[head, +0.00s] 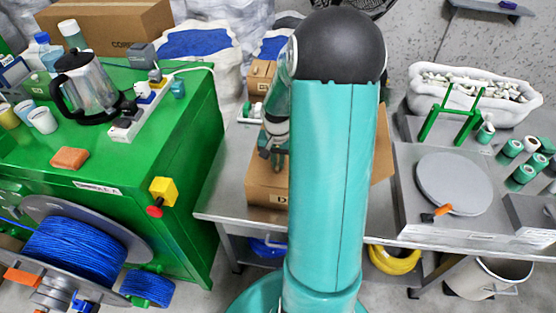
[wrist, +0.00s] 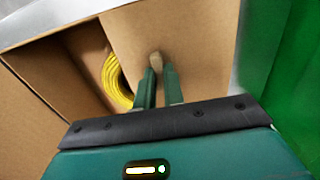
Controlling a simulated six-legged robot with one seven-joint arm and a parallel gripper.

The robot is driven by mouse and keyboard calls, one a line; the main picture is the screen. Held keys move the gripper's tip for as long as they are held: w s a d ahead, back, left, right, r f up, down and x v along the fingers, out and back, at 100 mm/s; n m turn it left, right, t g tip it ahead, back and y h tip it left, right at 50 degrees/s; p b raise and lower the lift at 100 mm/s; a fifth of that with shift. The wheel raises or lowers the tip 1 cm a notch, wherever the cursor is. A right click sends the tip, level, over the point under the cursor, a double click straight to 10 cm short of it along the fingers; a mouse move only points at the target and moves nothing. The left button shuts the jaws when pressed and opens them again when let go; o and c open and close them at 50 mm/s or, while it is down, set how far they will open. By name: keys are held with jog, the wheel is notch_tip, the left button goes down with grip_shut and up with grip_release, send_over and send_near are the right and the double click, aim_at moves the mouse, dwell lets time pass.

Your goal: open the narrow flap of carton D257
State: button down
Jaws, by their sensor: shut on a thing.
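Carton D257 (head: 266,195) stands on the grey table, partly hidden by my arm; only a "D" of its label shows. In the wrist view the carton (wrist: 30,85) is partly open, with a yellow coil (wrist: 113,80) inside. A brown flap (wrist: 205,45) fills the upper middle of that view. My gripper (wrist: 160,78) has its two green fingers at this flap, shut on a small tan tab on it. In the head view my gripper (head: 270,150) is above the carton, and the contact is too small to make out.
A green cabinet (head: 190,215) stands close on the left, with a kettle (head: 88,85) and power strip (head: 140,112) on top. Right of my arm are a grey round plate (head: 455,183) and a green stand (head: 452,115). A smaller carton (head: 262,75) sits behind.

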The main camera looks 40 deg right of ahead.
jog(key=shift+w+r, duration=0.1)
jog(key=shift+r, duration=0.05)
jog(key=shift+w+a+r+g+h, duration=0.35)
jog(key=shift+r+g+h, duration=0.25)
jog(key=shift+g, duration=0.1)
jog(key=shift+w+a+r+g+h, duration=0.2)
jog(key=shift+w+r+g+h, duration=0.15)
jog(key=shift+r+g+h, duration=0.25)
jog(key=shift+w+a+r+g+h, duration=0.5)
jog(key=shift+w+r+g+h, duration=0.2)
jog(key=shift+g, duration=0.4)
jog(key=shift+w+a+r+g+h, duration=0.6)
jog(key=shift+w+r+g+h, duration=0.1)
jog(key=shift+g, duration=0.4)
jog(key=w+a+g+h, duration=0.1)
jog(key=w+g+h, duration=0.1)
jog(key=g, duration=0.1)
jog(key=shift+w+a+r, duration=0.2)
jog(key=shift+a+r, duration=0.15)
jog(key=shift+a, duration=0.05)
jog(key=shift+w+a, duration=0.5)
jog(key=shift+w, duration=0.25)
